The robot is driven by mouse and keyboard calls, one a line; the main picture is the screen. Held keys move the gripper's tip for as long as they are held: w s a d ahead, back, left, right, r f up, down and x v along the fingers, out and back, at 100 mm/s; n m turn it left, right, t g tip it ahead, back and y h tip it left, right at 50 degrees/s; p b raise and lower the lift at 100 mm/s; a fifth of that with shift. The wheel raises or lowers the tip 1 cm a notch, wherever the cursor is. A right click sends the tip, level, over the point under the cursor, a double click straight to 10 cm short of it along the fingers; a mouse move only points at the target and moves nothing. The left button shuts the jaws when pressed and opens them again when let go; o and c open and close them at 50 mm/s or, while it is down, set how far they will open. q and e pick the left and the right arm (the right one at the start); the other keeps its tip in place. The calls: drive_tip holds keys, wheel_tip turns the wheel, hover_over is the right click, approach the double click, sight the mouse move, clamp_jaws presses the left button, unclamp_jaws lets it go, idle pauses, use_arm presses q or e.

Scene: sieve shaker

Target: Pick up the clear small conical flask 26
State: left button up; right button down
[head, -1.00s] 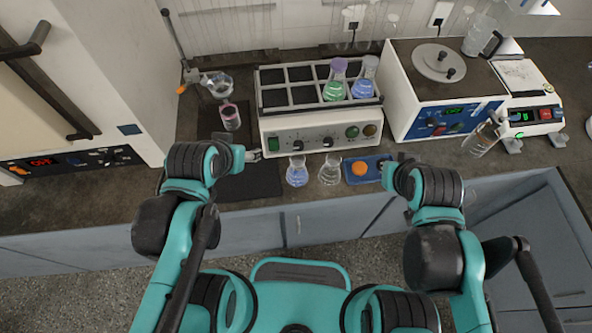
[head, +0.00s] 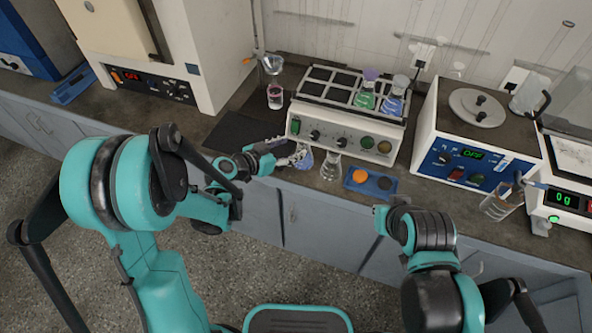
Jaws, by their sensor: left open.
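The clear small conical flask (head: 331,168) stands upright on the counter in front of the shaker, with colourless contents. A small conical flask with blue liquid (head: 305,160) stands just to its left. My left gripper (head: 296,154) is open at the left side of the blue flask and partly covers it. I cannot tell whether they touch. The clear flask is a little further right, apart from the gripper. My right gripper (head: 380,211) is low at the counter's front edge, right of the clear flask, and its fingers are hard to make out.
A blue tray (head: 353,188) with an orange item lies right of the clear flask. The shaker (head: 341,131) behind carries flasks with green and blue liquid. A dark mat (head: 238,134) lies left. A hotplate (head: 437,150) and beaker (head: 500,203) stand right.

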sight(300, 146)
use_arm(q)
drive_tip(key=shift+w+f, duration=0.1)
drive_tip(key=shift+f, duration=0.2)
drive_tip(key=b+x, duration=0.1)
drive_tip(key=x, duration=0.1)
drive_tip(key=shift+w+d+f, duration=0.2)
drive_tip(key=shift+w, duration=0.1)
drive_tip(key=b+x, duration=0.2)
drive_tip(key=x, duration=0.2)
drive_tip(key=shift+d+f, duration=0.1)
drive_tip(key=shift+f, duration=0.2)
drive_tip(key=shift+w+d, duration=0.15)
drive_tip(key=shift+w, duration=0.1)
drive_tip(key=shift+r, duration=0.1)
clamp_jaws()
